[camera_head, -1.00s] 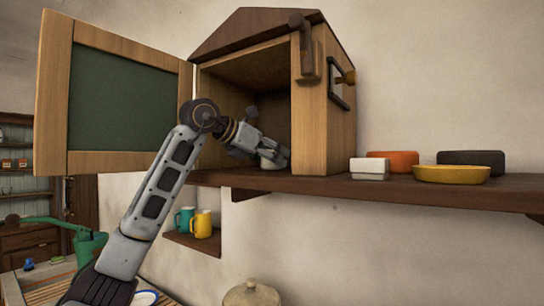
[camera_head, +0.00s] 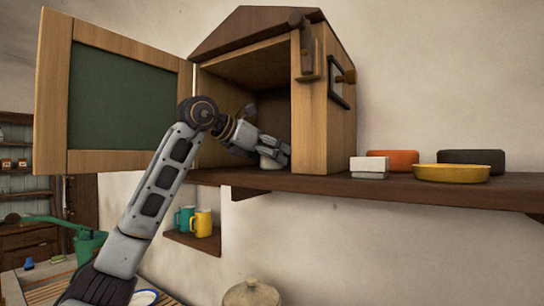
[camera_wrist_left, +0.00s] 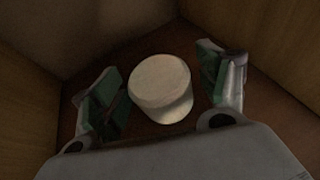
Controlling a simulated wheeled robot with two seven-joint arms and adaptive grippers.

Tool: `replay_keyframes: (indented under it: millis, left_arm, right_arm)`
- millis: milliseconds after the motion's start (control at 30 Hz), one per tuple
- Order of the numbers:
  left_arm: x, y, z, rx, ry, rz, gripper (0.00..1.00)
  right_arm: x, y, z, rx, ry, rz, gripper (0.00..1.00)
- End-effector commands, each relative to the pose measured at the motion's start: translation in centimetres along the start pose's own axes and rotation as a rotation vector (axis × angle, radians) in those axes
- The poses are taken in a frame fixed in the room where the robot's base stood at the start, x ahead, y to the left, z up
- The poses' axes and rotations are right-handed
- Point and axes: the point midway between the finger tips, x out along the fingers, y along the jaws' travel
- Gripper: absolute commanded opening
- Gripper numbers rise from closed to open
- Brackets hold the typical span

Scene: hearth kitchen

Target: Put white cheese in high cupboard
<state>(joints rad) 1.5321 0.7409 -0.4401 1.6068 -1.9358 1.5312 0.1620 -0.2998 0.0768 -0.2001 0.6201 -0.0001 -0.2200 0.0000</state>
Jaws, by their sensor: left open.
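The white cheese (camera_wrist_left: 160,82) is a short pale cylinder that sits on the floor of the high cupboard (camera_head: 313,120). In the head view the cheese (camera_head: 268,163) shows only in part, just below my left gripper (camera_head: 277,150). My left gripper is inside the cupboard. In the left wrist view its two fingers (camera_wrist_left: 165,95) are open, one on each side of the cheese, with a gap on both sides. The cupboard door (camera_head: 120,100) stands wide open to the left. My right gripper is in neither view.
The cupboard stands on a dark wall shelf (camera_head: 400,188). To its right on the shelf are a white block (camera_head: 369,167), an orange block (camera_head: 392,159), a dark block (camera_head: 472,158) and a yellow dish (camera_head: 451,173). Two mugs (camera_head: 202,222) sit in a niche below.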

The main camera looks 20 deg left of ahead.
Motion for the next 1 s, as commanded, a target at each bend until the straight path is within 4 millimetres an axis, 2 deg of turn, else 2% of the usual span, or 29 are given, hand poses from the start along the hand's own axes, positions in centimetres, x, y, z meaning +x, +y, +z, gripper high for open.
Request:
replay_keyframes:
  millis: [500,700,1000]
  left_arm:
    - [-6.0,0.1,-0.1,0.001,-0.002,0.002,0.75]
    - [-7.0,0.0,-0.1,0.000,0.000,0.001,0.75]
    - [-7.1,0.0,-0.1,0.000,0.000,0.001,0.75]
  right_arm:
    - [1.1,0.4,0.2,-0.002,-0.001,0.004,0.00]
    - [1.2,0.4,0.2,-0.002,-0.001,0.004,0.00]
    - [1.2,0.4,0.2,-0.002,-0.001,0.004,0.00]
